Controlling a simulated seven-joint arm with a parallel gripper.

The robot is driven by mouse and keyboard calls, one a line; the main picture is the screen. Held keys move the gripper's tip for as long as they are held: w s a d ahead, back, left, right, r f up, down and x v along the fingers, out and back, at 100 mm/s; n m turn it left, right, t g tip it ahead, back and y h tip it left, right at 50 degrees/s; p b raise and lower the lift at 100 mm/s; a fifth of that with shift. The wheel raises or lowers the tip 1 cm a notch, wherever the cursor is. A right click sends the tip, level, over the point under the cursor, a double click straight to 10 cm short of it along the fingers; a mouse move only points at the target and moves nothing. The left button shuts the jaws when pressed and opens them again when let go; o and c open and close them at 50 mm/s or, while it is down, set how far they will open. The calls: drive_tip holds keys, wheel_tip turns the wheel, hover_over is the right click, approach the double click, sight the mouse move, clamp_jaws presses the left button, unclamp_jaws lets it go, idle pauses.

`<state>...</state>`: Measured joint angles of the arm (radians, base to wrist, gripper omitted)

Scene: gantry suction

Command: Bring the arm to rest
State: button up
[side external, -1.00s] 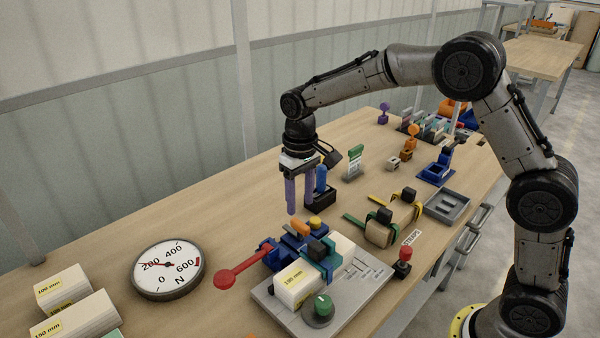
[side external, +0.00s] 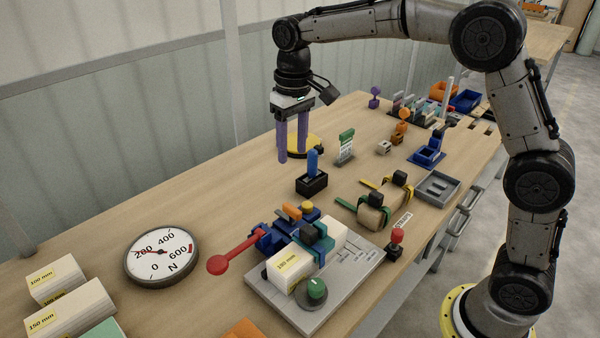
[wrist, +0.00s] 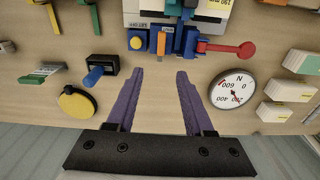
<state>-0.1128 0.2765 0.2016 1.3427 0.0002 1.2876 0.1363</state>
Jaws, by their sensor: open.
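My gripper (side external: 292,154) hangs from the arm with its two purple fingers pointing down, above the back part of the table (side external: 215,190). In the wrist view my gripper (wrist: 159,75) shows its fingers well apart, with only bare wood between them. It holds nothing. A black holder with a blue upright handle (side external: 312,162) stands on the table in front of the fingers, apart from them. A yellow round disc (side external: 307,145) lies behind the fingers, partly hidden by them in the side view.
A grey plate fixture (side external: 355,264) with a red lever (side external: 218,264) and white block stands at the front. A dial gauge (side external: 161,256) and white blocks (side external: 70,310) lie left. Strapped parts (side external: 372,213), a grey tray (side external: 438,189) and a red-topped post (side external: 397,237) stand right.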

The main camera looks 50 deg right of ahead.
drive_tip(key=s+d+r+t, duration=0.2)
drive_tip(key=s+r, duration=0.3)
drive_tip(key=s, duration=0.3)
drive_tip(key=s+d+r+t, duration=0.2)
drive_tip(key=s+r, duration=0.3)
drive_tip(key=s, duration=0.3)
drive_tip(key=s+d+f+t, duration=0.1)
drive_tip(key=s+f, duration=0.8)
drive_tip(key=s, duration=0.4)
drive_tip(key=shift+f, duration=0.15)
